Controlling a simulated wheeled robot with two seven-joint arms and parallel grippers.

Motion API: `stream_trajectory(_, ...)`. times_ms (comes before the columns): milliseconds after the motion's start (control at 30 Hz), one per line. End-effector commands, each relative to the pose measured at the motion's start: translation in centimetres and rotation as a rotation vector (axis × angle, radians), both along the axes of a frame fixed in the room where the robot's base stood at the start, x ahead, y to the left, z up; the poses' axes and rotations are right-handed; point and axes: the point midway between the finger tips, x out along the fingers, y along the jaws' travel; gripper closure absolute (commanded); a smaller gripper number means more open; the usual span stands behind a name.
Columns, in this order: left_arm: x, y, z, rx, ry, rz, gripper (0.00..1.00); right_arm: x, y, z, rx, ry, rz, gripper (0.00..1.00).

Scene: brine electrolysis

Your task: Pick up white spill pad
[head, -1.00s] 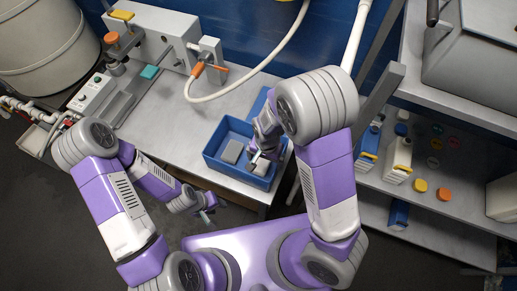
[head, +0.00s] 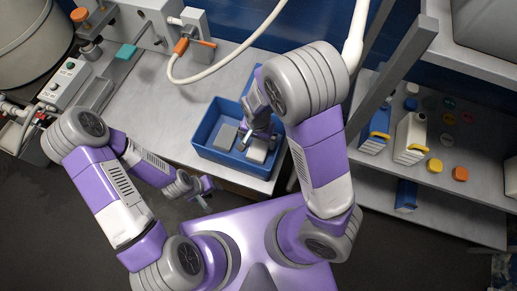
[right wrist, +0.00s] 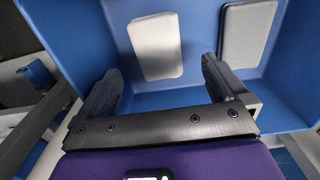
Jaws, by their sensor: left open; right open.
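The white spill pad (head: 257,155) lies flat in the right part of a blue bin (head: 200,147). In the right wrist view the white pad (right wrist: 155,46) lies ahead of the fingers, between their lines. My right gripper (head: 257,141) is open and empty over the bin, close to the white pad, and partly covers it in the head view. Its two fingers (right wrist: 160,80) stand apart in the right wrist view, with no pad between them. My left gripper (head: 207,191) is open and empty, off the front edge of the bench, away from the bin.
A grey pad (head: 226,137) lies left of the white one in the bin; it also shows in the right wrist view (right wrist: 248,33). The bin walls stand close around my right gripper. A shelf (head: 430,205) with bottles and caps is at the right. A white hose (head: 235,70) arches behind the bin.

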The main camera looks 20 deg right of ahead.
Motion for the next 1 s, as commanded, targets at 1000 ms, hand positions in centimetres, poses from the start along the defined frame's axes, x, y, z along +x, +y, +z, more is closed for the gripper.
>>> stream_trajectory(1000,0.0,0.0,-2.6,0.000,0.000,0.000,0.57,0.0,-0.5,-7.1,0.000,0.000,0.000,0.28)
